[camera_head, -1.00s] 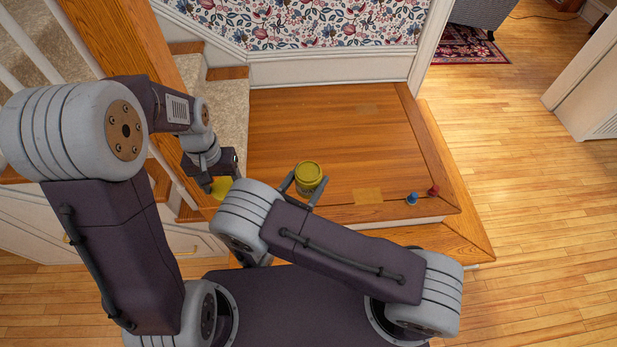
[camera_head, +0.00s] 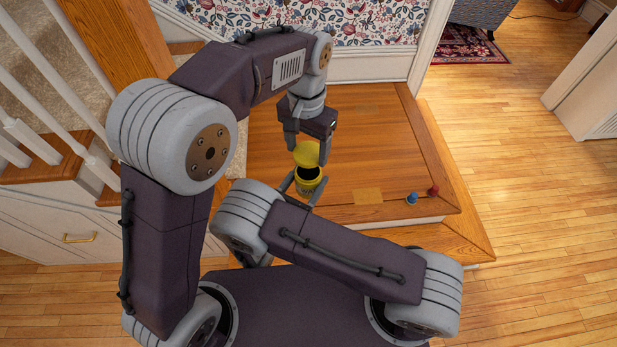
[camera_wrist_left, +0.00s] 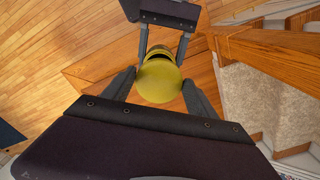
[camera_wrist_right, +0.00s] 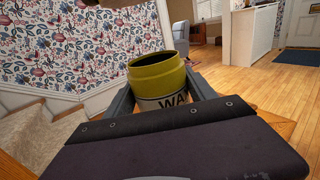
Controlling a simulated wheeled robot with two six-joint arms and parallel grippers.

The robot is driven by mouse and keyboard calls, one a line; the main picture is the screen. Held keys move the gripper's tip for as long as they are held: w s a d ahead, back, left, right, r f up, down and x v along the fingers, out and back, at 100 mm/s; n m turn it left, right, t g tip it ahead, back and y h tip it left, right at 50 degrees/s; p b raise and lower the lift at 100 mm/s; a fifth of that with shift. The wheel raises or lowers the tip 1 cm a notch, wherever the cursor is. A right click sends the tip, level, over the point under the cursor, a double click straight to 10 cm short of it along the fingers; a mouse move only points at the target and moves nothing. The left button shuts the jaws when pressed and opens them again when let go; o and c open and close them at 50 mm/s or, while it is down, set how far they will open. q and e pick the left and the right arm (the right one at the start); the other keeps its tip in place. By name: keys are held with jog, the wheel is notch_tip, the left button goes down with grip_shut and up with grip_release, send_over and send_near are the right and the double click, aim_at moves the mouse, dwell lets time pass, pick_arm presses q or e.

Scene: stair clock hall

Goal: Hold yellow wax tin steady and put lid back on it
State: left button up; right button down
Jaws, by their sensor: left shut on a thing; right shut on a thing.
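The yellow wax tin (camera_head: 309,186) stands upright and open on the wooden landing, its dark inside showing. It also shows in the right wrist view (camera_wrist_right: 165,83), with part of its black lettering on a pale label. My right gripper (camera_head: 305,182) is shut on the tin's sides. My left gripper (camera_head: 308,152) is shut on the round yellow lid (camera_head: 306,153). The lid is above the tin's far side, tilted in the head view, with the mouth partly uncovered. In the left wrist view the lid (camera_wrist_left: 158,82) is between the fingers and hides most of the tin.
A blue peg-like piece (camera_head: 411,198) and a red one (camera_head: 433,191) are near the landing's right front corner. A pale wooden patch (camera_head: 368,196) lies nearby. Carpeted stairs and a white railing (camera_head: 45,140) are at left. The landing behind the tin is clear.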

aim_at(307, 173)
pick_arm(q)
jog(key=shift+f, duration=2.05)
jog(key=shift+f, duration=0.85)
jog(key=shift+f, duration=0.6)
